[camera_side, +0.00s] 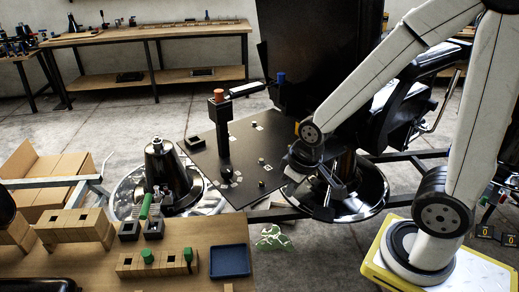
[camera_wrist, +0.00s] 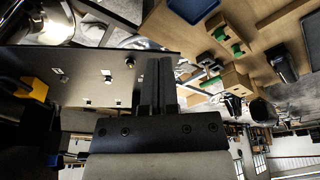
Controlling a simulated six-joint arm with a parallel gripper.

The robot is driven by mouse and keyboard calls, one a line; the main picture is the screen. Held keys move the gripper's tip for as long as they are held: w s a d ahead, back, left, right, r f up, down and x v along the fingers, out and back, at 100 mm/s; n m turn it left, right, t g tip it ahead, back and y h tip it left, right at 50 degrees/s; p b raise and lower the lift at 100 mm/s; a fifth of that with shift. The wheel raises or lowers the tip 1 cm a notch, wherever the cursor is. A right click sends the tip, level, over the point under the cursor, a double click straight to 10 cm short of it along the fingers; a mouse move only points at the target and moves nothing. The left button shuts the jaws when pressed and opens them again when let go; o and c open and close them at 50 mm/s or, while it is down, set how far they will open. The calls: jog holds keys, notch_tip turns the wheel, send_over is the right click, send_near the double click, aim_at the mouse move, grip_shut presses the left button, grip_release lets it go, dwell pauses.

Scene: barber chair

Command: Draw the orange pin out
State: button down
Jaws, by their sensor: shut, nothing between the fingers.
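An orange-red cap (camera_side: 218,93), which looks like the top of the orange pin, sits in the head of a black post (camera_side: 220,130) on the black panel (camera_side: 245,150). The rest of the pin is hidden in the head. My gripper (camera_side: 322,208) is to the right and lower, beyond the panel's right edge, well apart from the pin. In the wrist view my gripper (camera_wrist: 158,62) has its two dark fingers together with nothing between them. The pin cannot be made out in the wrist view.
A blue-topped post (camera_side: 281,79) stands right of the orange one, with a dark bar between. Small fittings (camera_side: 262,184) sit on the panel. A wooden bench (camera_side: 200,240) at front left holds green pegs and a blue tray (camera_side: 230,262). The barber chair (camera_side: 405,105) is behind my arm.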

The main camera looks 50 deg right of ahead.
jog(key=c, duration=0.9)
grip_release()
jog(key=shift+o, duration=1.4)
jog(key=shift+w+r, duration=0.15)
jog(key=shift+w, duration=0.1)
jog(key=t, duration=0.2)
send_near(219, 91)
jog(key=shift+x, duration=1.25)
jog(key=shift+w+d, duration=0.1)
jog(key=shift+w, duration=0.1)
jog(key=shift+x, duration=3.85)
